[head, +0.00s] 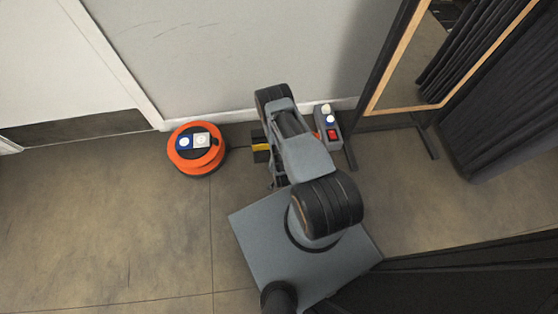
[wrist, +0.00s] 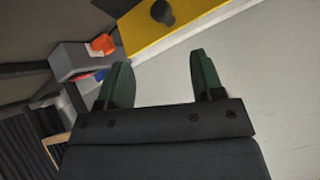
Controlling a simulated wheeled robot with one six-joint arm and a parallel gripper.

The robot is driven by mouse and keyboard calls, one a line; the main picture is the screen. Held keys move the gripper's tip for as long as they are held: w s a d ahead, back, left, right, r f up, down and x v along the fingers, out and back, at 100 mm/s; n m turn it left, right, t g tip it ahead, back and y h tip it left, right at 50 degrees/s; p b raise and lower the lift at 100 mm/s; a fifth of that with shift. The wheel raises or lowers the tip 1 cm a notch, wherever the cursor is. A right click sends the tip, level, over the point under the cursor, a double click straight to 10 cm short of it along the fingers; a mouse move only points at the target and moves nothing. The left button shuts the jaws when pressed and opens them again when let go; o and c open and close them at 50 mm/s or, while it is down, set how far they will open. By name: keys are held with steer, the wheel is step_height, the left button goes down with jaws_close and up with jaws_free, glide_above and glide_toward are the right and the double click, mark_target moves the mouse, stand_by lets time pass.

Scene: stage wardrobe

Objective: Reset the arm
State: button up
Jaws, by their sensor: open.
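My arm reaches from my base toward the wall in the head view, and its own links hide my gripper there. In the wrist view my gripper (wrist: 160,74) has two dark green fingers standing wide apart, with nothing between them. Beyond the fingertips is a yellow panel (wrist: 158,34) with a dark round knob. A small yellow and black piece (head: 261,148) shows beside my arm in the head view; I cannot tell whether it is the same thing.
An orange cable reel (head: 190,165) with blue and white sockets lies left of my arm. A grey socket block (head: 323,118) with a red switch is right of it, near the wall. A wood-framed mirror (head: 388,70) and dark curtain (head: 510,110) stand right. The left floor is clear.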

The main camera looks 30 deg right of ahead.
stand_by(0.4)
steer(key=w+a+r+n+g+y+p, duration=0.1)
steer(key=w+r+p, duration=0.35)
steer(key=r, duration=1.15)
steer(key=w+a+r+n+y+p, duration=0.1)
steer(key=w+a+r+n+p, duration=0.35)
steer(key=r, duration=1.05)
steer(key=w+d+r+m+g+y+p, duration=0.15)
steer(key=r+p, duration=0.55)
steer(key=r, duration=0.9)
steer(key=s+a+r+n+g+p, duration=0.1)
steer(key=s+r+p, duration=0.3)
steer(key=r, duration=0.7)
steer(key=s+a+r+n+p, duration=0.1)
steer(key=s+a+r+p, duration=0.2)
steer(key=r, duration=0.8)
steer(key=s+r+n+g+p, duration=0.1)
steer(key=s+r+n+p, duration=0.1)
steer(key=s+r+p, duration=0.5)
steer(key=s+r, duration=0.6)
steer(key=r, duration=0.1)
steer(key=shift+s+n+g, duration=0.15)
steer(key=shift+n+g, duration=0.15)
steer(key=shift+g, duration=0.05)
